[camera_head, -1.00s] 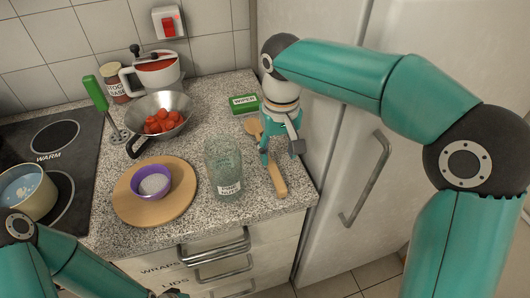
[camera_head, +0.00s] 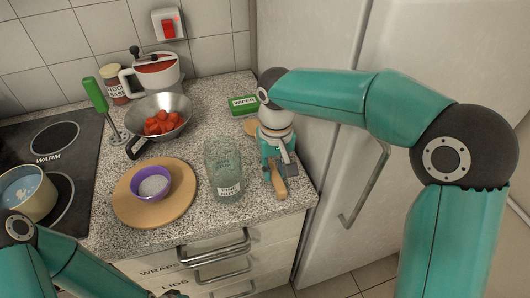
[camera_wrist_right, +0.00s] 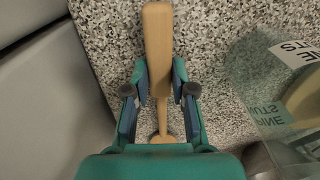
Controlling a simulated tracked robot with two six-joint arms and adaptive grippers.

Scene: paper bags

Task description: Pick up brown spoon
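The brown spoon (camera_wrist_right: 158,35) is wooden and lies along the counter near its right edge. Its handle end shows below my right gripper in the head view (camera_head: 279,187), and part of its round bowl shows above it. My right gripper (camera_wrist_right: 160,75) points down over the spoon, with one finger on each side of the handle. The fingers look closed against the handle, with no clear gap. The spoon appears to be still at counter level. Only my left arm (camera_head: 45,260) shows at the lower left; its gripper is out of view.
A glass jar (camera_head: 224,170) stands just left of my right gripper. A green box (camera_head: 243,105) lies behind it. The fridge (camera_head: 330,170) borders the right side.

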